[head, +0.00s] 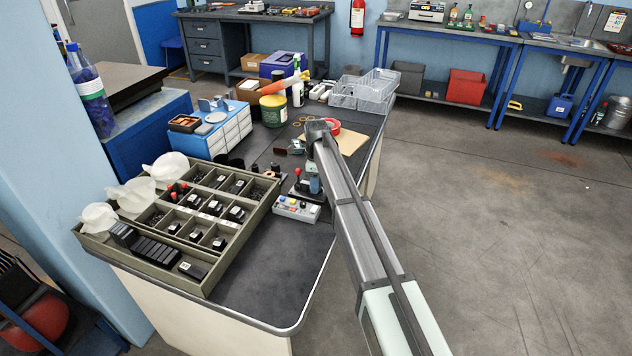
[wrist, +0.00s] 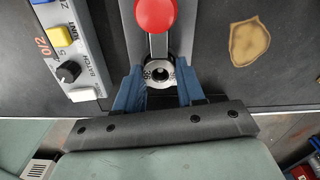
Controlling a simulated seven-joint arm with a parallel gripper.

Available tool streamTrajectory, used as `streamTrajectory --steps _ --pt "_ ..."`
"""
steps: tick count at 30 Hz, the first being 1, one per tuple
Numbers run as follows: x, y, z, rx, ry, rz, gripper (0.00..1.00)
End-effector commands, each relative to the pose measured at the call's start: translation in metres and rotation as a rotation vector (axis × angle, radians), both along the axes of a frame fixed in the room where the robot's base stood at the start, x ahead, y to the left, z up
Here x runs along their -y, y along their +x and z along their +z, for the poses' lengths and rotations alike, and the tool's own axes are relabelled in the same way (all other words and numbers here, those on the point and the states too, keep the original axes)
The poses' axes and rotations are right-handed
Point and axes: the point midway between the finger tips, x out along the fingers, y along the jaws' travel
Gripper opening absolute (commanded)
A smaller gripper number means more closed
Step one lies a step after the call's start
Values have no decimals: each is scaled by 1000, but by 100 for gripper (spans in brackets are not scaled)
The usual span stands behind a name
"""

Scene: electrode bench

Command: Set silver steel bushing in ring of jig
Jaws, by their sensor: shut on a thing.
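The silver steel bushing (wrist: 158,71) is a small round part with a dark hole, between the blue fingertips of my gripper (wrist: 160,80) in the wrist view. My gripper is shut on it. The jig (wrist: 135,18), a grey plate with a red ball-ended lever (wrist: 155,14), lies just beyond and under the fingertips. I cannot tell whether the bushing is over or inside the jig's ring; the ring is hidden around it. In the head view the jig's red knob (head: 298,171) stands beside the blue fingers of my gripper (head: 315,184), and the bushing is too small to tell.
A control box (wrist: 70,50) with buttons and a knob stands left of the jig. A compartment tray (head: 205,289) with dark parts fills the left of the bench. A tan stain (wrist: 250,42) marks the dark top to the right. The front bench top (head: 270,275) is clear.

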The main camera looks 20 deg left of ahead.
Motion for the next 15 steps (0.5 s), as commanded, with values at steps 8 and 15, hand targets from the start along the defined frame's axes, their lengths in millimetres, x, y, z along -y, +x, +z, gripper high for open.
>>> streamTrajectory --steps 8,15 --pt "0 0 -1 0 0 0 6" --pt "0 0 -1 0 0 0 55"
